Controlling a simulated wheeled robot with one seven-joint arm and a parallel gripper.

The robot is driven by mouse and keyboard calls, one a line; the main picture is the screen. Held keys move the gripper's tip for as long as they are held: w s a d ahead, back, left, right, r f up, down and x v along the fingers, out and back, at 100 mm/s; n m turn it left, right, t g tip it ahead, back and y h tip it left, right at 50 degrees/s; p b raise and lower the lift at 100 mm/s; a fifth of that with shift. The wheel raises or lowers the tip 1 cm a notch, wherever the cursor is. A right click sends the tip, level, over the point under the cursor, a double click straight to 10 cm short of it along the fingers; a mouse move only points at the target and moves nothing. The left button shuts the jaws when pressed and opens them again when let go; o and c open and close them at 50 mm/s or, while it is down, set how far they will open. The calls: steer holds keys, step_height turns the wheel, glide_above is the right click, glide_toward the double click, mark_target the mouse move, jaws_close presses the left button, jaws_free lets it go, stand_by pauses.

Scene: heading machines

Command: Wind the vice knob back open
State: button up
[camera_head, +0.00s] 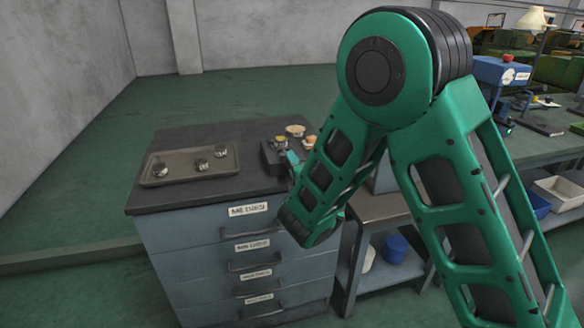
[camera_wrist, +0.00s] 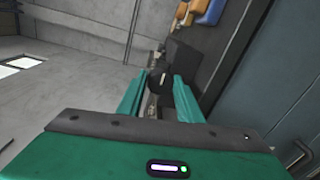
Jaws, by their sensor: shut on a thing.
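The vice (camera_head: 270,158) is a small dark block at the right part of the drawer cabinet's top, partly behind my arm. In the wrist view its dark body (camera_wrist: 182,62) shows just beyond my fingers. A round black knob (camera_wrist: 159,80) sits on the side facing me. My gripper (camera_wrist: 158,88) has its two green fingers on either side of the knob and is shut on it. In the head view my gripper (camera_head: 292,160) reaches the vice's right side. The knob is hidden there.
A tray (camera_head: 150,180) with several small metal parts lies on the cabinet top (camera_head: 205,140). Small brass-coloured parts (camera_head: 295,130) stand behind the vice. A lower stand (camera_head: 380,208) and a workbench (camera_head: 540,145) are to the right. The floor at the left is clear.

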steer(key=shift+d+f+n, duration=0.15)
steer(key=shift+d+n, duration=0.1)
steer(key=shift+n, duration=0.15)
steer(key=o, duration=1)
steer(key=shift+o, duration=0.2)
steer(key=shift+a, duration=0.1)
steer(key=shift+s, duration=0.1)
steer(key=v, duration=1)
steer(key=shift+s, duration=0.2)
